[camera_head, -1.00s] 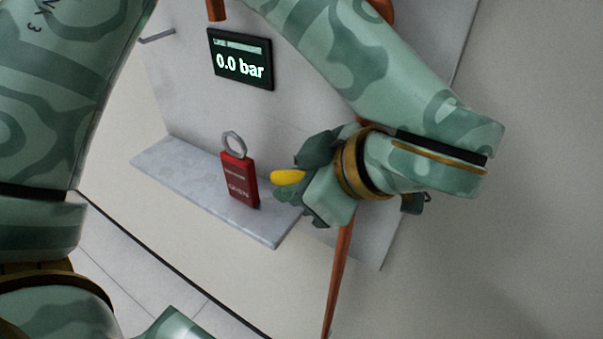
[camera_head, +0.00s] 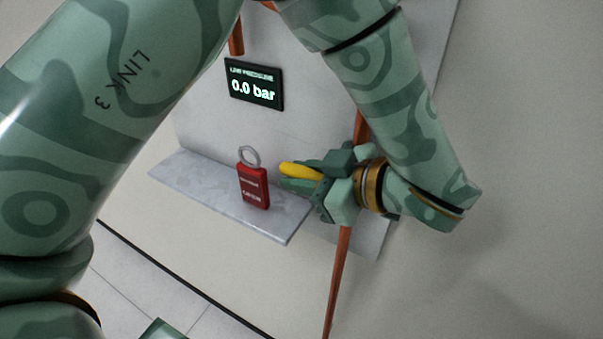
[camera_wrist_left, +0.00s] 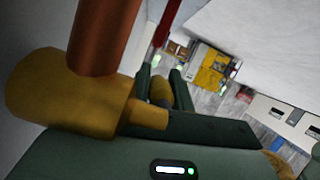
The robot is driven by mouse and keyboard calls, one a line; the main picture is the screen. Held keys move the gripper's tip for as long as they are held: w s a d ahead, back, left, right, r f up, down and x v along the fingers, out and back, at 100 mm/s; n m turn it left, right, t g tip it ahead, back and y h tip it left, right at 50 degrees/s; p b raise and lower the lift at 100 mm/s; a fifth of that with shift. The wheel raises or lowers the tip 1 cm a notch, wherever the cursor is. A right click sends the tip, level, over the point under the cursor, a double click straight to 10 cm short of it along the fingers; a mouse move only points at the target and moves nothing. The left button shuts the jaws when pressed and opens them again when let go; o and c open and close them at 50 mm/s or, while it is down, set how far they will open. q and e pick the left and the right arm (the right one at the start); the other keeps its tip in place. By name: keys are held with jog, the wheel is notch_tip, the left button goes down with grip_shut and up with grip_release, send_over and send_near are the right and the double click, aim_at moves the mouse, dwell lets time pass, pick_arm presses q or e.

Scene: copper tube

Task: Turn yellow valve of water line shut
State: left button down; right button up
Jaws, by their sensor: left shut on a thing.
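The yellow valve handle (camera_head: 300,171) sticks out to the left from between the fingers of my left gripper (camera_head: 318,180), roughly crosswise to the copper tube (camera_head: 340,270). My left gripper is shut on the handle, and its fingers hide the handle's inner part. In the left wrist view, the brass-yellow valve body (camera_wrist_left: 70,95) sits on the copper tube (camera_wrist_left: 104,35). A yellowish piece shows between the dark fingers (camera_wrist_left: 165,92) there. The pressure display (camera_head: 254,84) reads 0.0 bar. My right gripper is not in view.
A red padlock (camera_head: 253,187) with a grey shackle stands on the grey shelf (camera_head: 200,182), left of my gripper. The grey back panel (camera_head: 290,130) carries the display. Free room lies right of the tube and below the shelf.

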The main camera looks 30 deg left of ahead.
pick_arm(q)
jog(key=shift+w+r, duration=0.1)
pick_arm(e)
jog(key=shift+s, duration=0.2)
pick_arm(q)
jog(key=c, duration=1.3)
grip_release()
jog(key=shift+o, duration=0.2)
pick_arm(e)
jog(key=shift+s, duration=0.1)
pick_arm(q)
jog(key=shift+d, duration=0.1)
jog(key=shift+d, duration=0.25)
jog(key=b+v, duration=0.3)
jog(key=v, duration=0.8)
jog(key=shift+r, duration=0.15)
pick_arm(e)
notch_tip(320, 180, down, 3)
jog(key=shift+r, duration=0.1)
pick_arm(q)
jog(key=shift+d, duration=0.2)
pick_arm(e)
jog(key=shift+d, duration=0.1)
